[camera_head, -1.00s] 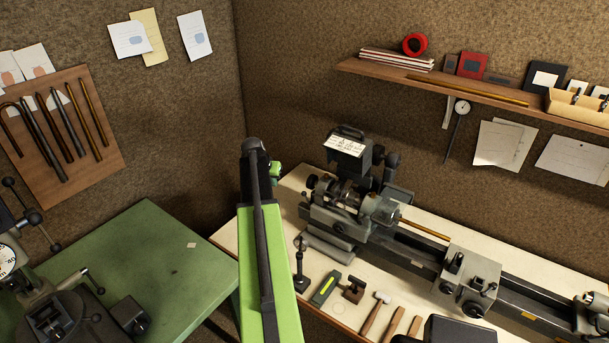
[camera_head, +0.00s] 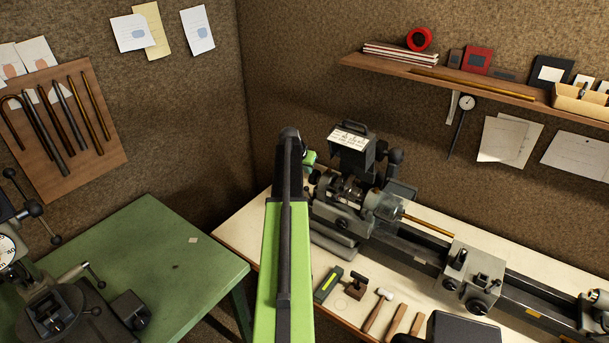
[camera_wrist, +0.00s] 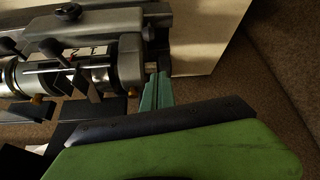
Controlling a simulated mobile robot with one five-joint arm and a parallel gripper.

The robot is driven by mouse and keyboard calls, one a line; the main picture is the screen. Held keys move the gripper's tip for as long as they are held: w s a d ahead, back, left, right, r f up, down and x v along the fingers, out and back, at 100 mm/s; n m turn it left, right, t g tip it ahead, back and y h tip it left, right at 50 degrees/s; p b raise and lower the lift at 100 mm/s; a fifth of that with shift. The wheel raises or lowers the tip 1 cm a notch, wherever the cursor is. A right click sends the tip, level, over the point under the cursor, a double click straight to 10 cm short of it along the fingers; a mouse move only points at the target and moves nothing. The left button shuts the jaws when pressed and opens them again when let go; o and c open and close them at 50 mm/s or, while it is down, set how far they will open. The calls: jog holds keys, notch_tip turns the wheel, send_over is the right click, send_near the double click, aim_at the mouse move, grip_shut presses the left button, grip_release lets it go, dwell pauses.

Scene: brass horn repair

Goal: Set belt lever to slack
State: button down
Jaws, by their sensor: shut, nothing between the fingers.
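The small lathe (camera_head: 345,218) stands on the cream bench, its headstock just right of my arm. A dark post with a black rounded top (camera_head: 394,158) rises behind the headstock; I cannot tell whether it is the belt lever. In the wrist view the headstock (camera_wrist: 132,62) fills the upper left, with black knobs (camera_wrist: 52,47) near its pulleys. My gripper (camera_wrist: 158,82) is shut and empty, its green fingers beside the headstock's end, close to a short pale pin (camera_wrist: 151,67). Contact cannot be told. In the head view my gripper (camera_head: 309,158) is partly hidden behind my arm.
A dark box with a label plate (camera_head: 351,144) stands behind the headstock. A green-labelled tool (camera_head: 327,285), a hammer (camera_head: 376,310) and other tools lie on the bench front. A green table (camera_head: 130,265) stands at left. A wall shelf (camera_head: 440,78) hangs above the lathe.

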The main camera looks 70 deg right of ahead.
aim_at(313, 179)
jog(key=b+x, duration=0.2)
jog(key=x, duration=0.1)
jog(key=b+x, duration=0.2)
jog(key=x, duration=0.1)
jog(key=shift+a+f, duration=0.1)
jog(key=shift+f, duration=0.25)
jog(key=a, duration=0.4)
jog(key=shift+w+a+r, duration=0.1)
jog(key=shift+a+r, duration=0.05)
jog(key=shift+r, duration=0.05)
